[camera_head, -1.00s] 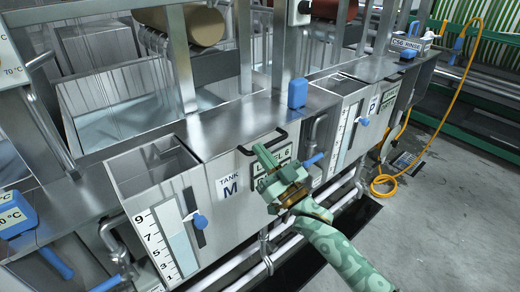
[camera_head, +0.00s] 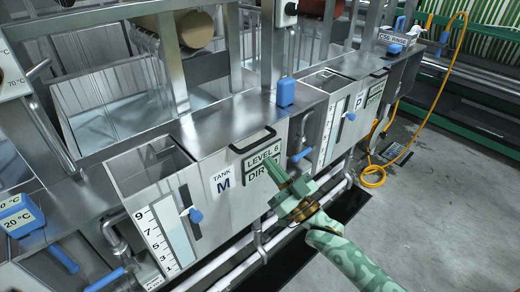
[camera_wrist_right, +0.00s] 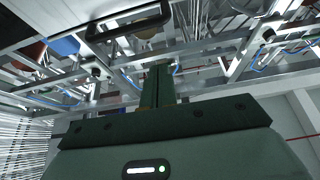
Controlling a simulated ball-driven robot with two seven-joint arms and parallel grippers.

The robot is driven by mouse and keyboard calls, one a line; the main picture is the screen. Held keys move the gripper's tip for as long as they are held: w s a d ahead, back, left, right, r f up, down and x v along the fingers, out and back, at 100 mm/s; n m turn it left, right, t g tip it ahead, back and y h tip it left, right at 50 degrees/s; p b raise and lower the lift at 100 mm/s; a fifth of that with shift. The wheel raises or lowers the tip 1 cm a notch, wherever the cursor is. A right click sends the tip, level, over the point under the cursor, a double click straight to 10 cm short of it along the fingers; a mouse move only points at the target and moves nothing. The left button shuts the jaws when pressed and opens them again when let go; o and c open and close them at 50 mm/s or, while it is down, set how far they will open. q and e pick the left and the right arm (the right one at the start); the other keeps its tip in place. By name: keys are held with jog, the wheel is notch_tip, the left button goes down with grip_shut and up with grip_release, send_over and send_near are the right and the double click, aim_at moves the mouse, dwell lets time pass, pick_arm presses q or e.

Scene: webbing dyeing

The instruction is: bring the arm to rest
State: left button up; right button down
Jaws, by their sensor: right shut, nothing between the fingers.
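My right gripper (camera_head: 279,172) is green with a mottled green arm coming up from the lower right. Its fingers are together and empty, pointing up and left in front of the tank M front panel (camera_head: 222,204). It partly covers the lower of two label lines, "LEVEL 6" and "DIR…". In the right wrist view its closed fingers (camera_wrist_right: 157,87) stand upright in the middle with nothing between them. My left gripper is in no view.
Tank M has a black handle (camera_head: 253,140), a blue-knobbed slider (camera_head: 196,215) and a level scale (camera_head: 160,240). A blue box (camera_head: 286,92) stands on the steel top. A yellow hose (camera_head: 373,176) lies on the floor at right. The grey floor (camera_head: 430,220) is open.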

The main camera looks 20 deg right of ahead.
jog(key=s+d+f+g+h, duration=0.1)
jog(key=d+f+g+h, duration=0.15)
jog(key=f, duration=0.75)
jog(key=s+d+f+g+h, duration=0.1)
jog(key=d+f+g+h, duration=0.15)
jog(key=f, duration=0.75)
jog(key=s+d+f+g+h, duration=0.1)
jog(key=s+f+g, duration=0.2)
jog(key=s+f, duration=0.5)
jog(key=s+d+f+g+h, duration=0.1)
jog(key=s+f+g, duration=0.3)
jog(key=f, duration=0.7)
jog(key=s+f+g+h, duration=0.1)
jog(key=s+f+g, duration=0.2)
jog(key=s+f, duration=0.5)
jog(key=s+f+g, duration=0.3)
jog(key=s+f, duration=0.1)
jog(key=s, duration=0.7)
jog(key=s+a+f+g, duration=0.1)
jog(key=s, duration=0.8)
jog(key=s+a+f+g, duration=0.1)
jog(key=s+a+g, duration=0.1)
jog(key=s, duration=0.8)
jog(key=shift+a+f+g, duration=0.25)
jog(key=shift+f+g, duration=0.05)
jog(key=shift+f, duration=0.05)
